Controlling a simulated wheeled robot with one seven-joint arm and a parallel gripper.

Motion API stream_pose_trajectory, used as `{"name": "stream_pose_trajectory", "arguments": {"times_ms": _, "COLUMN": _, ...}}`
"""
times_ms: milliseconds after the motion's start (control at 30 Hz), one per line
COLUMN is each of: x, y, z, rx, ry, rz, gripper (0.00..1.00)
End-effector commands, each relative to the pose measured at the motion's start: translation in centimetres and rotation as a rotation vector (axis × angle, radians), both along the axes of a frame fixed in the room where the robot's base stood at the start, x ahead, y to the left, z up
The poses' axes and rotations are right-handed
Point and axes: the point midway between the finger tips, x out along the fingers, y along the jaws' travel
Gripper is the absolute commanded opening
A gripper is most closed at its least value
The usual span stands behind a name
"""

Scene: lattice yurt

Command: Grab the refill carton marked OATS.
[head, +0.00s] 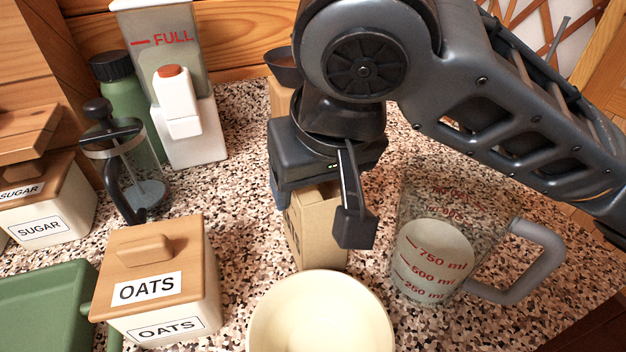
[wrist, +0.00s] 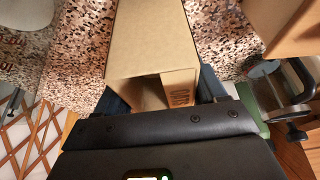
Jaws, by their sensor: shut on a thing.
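A tan cardboard carton (head: 318,228) stands upright on the speckled counter in the head view, behind the cream bowl. It also fills the upper middle of the wrist view (wrist: 152,42), where part of an upside-down label reading like OATS shows on it. My gripper (head: 322,205) is shut on this carton from above, with one dark finger on its right side. The other finger is mostly hidden in the head view. In the wrist view the fingers lie on both sides of the carton.
A measuring jug (head: 432,255) stands close on the right, a cream bowl (head: 320,318) in front. At left are an OATS canister (head: 160,285), SUGAR canister (head: 50,215), French press (head: 135,170) and green tray (head: 40,310). Behind are a FULL dispenser (head: 185,110) and another tan box (head: 281,98).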

Motion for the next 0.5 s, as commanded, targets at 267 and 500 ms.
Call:
{"name": "stream_pose_trajectory", "arguments": {"times_ms": 267, "x": 0.02, "y": 0.0, "z": -0.2, "rx": 0.0, "ry": 0.0, "rz": -0.001, "gripper": 0.07}}
{"name": "stream_pose_trajectory", "arguments": {"times_ms": 500, "x": 0.03, "y": -0.01, "z": -0.19, "rx": -0.001, "ry": 0.0, "rz": 0.0, "gripper": 0.9}}
